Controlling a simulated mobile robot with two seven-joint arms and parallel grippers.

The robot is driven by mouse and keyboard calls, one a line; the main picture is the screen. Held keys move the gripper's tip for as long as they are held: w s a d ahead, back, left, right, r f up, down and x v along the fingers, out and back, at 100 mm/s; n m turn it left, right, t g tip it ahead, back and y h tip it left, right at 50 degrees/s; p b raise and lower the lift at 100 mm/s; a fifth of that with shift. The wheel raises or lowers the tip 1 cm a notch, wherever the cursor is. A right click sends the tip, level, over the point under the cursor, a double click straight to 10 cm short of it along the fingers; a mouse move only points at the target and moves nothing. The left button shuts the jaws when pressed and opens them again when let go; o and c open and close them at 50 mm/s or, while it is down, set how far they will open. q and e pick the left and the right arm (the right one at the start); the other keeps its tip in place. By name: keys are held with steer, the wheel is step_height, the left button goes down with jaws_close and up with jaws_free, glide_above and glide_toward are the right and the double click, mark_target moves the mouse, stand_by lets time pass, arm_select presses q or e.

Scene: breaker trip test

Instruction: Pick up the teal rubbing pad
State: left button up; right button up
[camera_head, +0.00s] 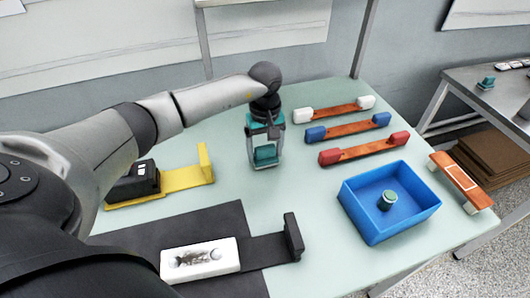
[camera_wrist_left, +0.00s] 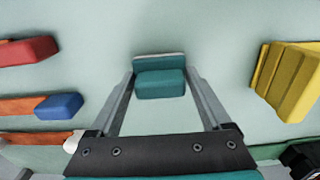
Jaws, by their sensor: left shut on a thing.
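The teal rubbing pad (camera_head: 265,153) is a small block with a pale strip along one edge. My left gripper (camera_head: 264,160) points down over the far middle of the pale green table, with its two fingers closed on the pad's sides. In the left wrist view the pad (camera_wrist_left: 160,84) sits between the fingertips, filling the gap. I cannot tell whether the pad touches the table or hangs just above it. My right gripper is not in view.
A blue tray (camera_head: 425,205) holding a teal round piece stands at right. Copper bars with white, blue and red ends lie behind it. A yellow bracket (camera_head: 205,163) stands at left. A dark mat (camera_head: 225,220) with a white block lies in front.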

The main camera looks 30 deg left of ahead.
mark_target(267, 149)
arm_select(q)
step_height(267, 149, up, 19)
steer(key=p, duration=0.1)
steer(key=shift+r+p, duration=0.2)
steer(key=shift+p, duration=0.15)
steer(key=o, duration=0.8)
steer(key=c, duration=0.6)
steer(key=shift+d, duration=0.15)
steer(key=s+d+f+m, duration=0.1)
steer(key=s+d+m, duration=0.2)
steer(key=s+d, duration=0.1)
steer(key=s+d+f+m, duration=0.1)
steer(key=s+d+m, duration=0.2)
steer(key=d, duration=0.1)
steer(key=s+d+f+m+b, duration=0.1)
steer(key=s+d+m, duration=0.3)
steer(key=shift+s+f, duration=0.2)
steer(key=shift+s, duration=0.1)
